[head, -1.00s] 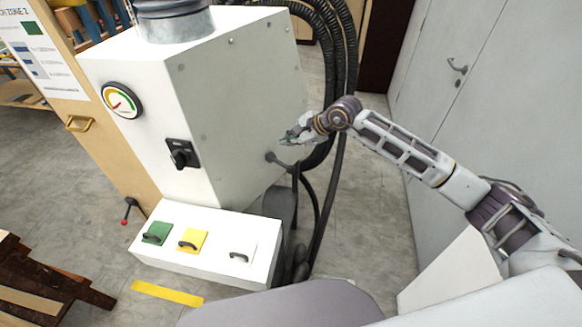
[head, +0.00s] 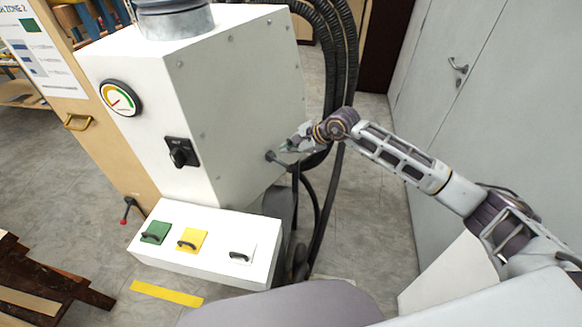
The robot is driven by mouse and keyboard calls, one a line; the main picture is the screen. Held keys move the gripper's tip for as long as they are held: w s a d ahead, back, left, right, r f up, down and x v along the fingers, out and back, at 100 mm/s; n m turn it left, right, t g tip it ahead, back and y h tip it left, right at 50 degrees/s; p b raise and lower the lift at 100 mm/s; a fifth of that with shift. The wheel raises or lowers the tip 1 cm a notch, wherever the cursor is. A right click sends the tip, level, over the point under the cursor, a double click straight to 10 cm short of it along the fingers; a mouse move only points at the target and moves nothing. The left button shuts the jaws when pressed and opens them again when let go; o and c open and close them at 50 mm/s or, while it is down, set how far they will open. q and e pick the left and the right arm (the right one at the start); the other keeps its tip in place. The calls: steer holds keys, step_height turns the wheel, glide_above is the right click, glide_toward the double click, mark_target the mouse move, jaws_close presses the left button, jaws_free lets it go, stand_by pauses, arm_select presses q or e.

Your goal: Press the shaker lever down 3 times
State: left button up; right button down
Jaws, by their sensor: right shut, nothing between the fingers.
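A dark lever (head: 279,161) sticks out from the low right side of the white machine cabinet (head: 240,95). It looks like the shaker lever, and its outer end points right and slightly down. My right gripper (head: 284,149) is shut and empty, with its fingertips just above the lever, close to the cabinet's side face. Whether the fingertips touch the lever cannot be told from here. My left gripper is not in view.
Black hoses (head: 336,60) hang behind and beside my right gripper. A white box with green, yellow and white handled panels (head: 205,265) stands below the cabinet. Grey doors (head: 500,100) stand on the right.

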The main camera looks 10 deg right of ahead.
mark_target(290, 168)
step_height(290, 168, down, 2)
steer(key=shift+f+b, duration=0.25)
steer(key=shift+b, duration=0.1)
steer(key=shift+f+b, duration=1.1)
steer(key=shift+f, duration=0.1)
steer(key=shift+f, duration=0.1)
stand_by(0.6)
steer(key=shift+f+b, duration=0.35)
steer(key=shift+b, duration=0.25)
